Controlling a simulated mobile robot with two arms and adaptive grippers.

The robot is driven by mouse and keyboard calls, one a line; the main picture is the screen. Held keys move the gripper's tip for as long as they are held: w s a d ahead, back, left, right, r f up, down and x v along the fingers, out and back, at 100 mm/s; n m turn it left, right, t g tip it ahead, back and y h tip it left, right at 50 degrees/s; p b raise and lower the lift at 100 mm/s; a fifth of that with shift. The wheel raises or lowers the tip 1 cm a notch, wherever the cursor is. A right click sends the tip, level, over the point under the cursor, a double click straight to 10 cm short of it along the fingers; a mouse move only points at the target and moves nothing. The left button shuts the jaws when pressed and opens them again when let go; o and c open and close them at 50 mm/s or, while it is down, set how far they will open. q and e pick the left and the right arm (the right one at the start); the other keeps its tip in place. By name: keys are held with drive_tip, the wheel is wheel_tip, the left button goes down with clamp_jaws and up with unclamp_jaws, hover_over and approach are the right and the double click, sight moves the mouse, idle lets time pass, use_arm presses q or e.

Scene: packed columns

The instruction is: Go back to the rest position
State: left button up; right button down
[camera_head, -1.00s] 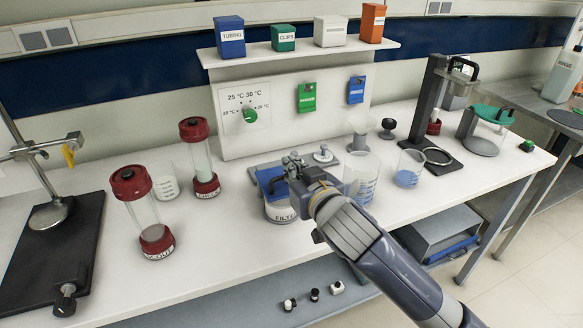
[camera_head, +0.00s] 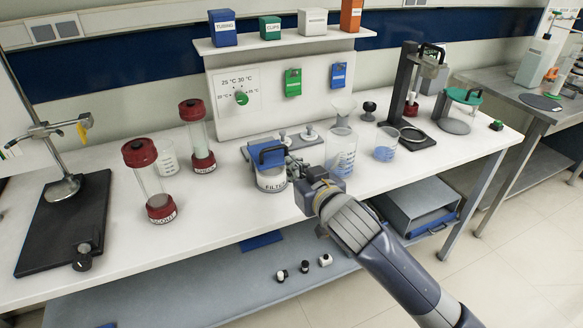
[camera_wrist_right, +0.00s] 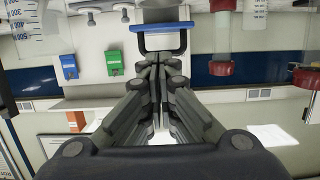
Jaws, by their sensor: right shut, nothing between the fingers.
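My left gripper is in neither view.
Two red-capped columns (camera_head: 150,181) (camera_head: 197,137) stand on the bench left of the container. A glass flask with a funnel (camera_head: 341,150) and a beaker (camera_head: 386,143) stand to the right. A shelf with boxes (camera_head: 290,40) is behind. Floor is free at lower right.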

drive_tip(key=s+d+f+m+g+h, duration=0.15)
drive_tip(key=s+d+f+g, duration=0.3)
drive_tip(key=s+f, duration=0.8)
drive_tip(key=s+d+f+g+h, duration=0.25)
drive_tip(key=s+d+f, duration=0.3)
drive_tip(key=s, duration=0.65)
drive_tip(key=s+d+f+g+h, duration=0.1)
drive_tip(key=s+d+f+g, duration=0.5)
drive_tip(key=s, duration=0.6)
wheel_tip(320, 180, down, 28)
drive_tip(key=s, duration=0.2)
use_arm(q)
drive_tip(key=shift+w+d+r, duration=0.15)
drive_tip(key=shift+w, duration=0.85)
use_arm(e)
drive_tip(key=s+d+f, duration=0.2)
drive_tip(key=s+f, duration=1.3)
drive_tip(key=s, duration=0.1)
drive_tip(key=shift+f+g, duration=0.25)
drive_tip(key=shift+g, duration=0.05)
